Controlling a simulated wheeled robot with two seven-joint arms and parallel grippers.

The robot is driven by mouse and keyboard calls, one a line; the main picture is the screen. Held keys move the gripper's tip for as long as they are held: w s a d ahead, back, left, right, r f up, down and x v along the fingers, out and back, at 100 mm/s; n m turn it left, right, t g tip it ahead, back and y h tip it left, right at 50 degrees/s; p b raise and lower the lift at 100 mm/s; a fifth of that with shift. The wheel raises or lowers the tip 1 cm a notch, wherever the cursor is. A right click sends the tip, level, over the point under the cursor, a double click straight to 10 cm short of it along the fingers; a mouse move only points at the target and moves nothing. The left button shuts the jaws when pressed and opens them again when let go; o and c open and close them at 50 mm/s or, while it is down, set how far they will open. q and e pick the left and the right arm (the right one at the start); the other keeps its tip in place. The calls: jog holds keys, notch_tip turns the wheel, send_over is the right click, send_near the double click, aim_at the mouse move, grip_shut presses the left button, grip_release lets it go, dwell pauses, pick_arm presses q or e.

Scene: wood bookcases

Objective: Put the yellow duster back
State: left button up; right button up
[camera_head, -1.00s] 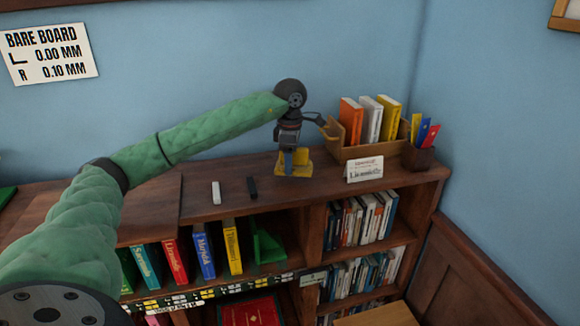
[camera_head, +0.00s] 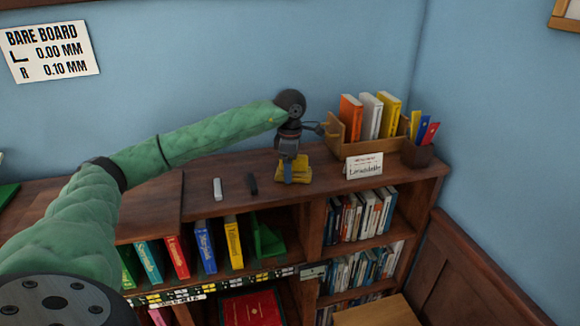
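The yellow duster (camera_head: 299,174) is at the top of the bookcase, right of the two small sticks. My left gripper (camera_head: 288,172) points down at it, its fingers against the block. The two move together, so the gripper appears shut on the duster. The fingers hide part of the duster, and I cannot tell whether its underside touches the wood. My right gripper is not in view.
A wooden box of books (camera_head: 358,146), a white card (camera_head: 364,166) and a dark pen cup (camera_head: 417,155) stand to the right. A white stick (camera_head: 217,189) and a black stick (camera_head: 252,184) lie left. The bookcase top (camera_head: 155,198) is bare further left.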

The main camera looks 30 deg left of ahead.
pick_arm(q)
jog(key=shift+o, duration=0.2)
jog(key=shift+r, duration=0.15)
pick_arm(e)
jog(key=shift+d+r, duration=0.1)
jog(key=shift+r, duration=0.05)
pick_arm(q)
jog(key=shift+r, duration=0.1)
jog(key=shift+r+b, duration=0.35)
notch_tip(320, 180, up, 3)
jog(key=shift+r+b, duration=0.1)
jog(key=shift+b, duration=0.7)
notch_tip(320, 180, up, 6)
jog(key=shift+f+b, duration=0.15)
jog(key=shift+b, duration=1.05)
jog(key=shift+r, duration=1.05)
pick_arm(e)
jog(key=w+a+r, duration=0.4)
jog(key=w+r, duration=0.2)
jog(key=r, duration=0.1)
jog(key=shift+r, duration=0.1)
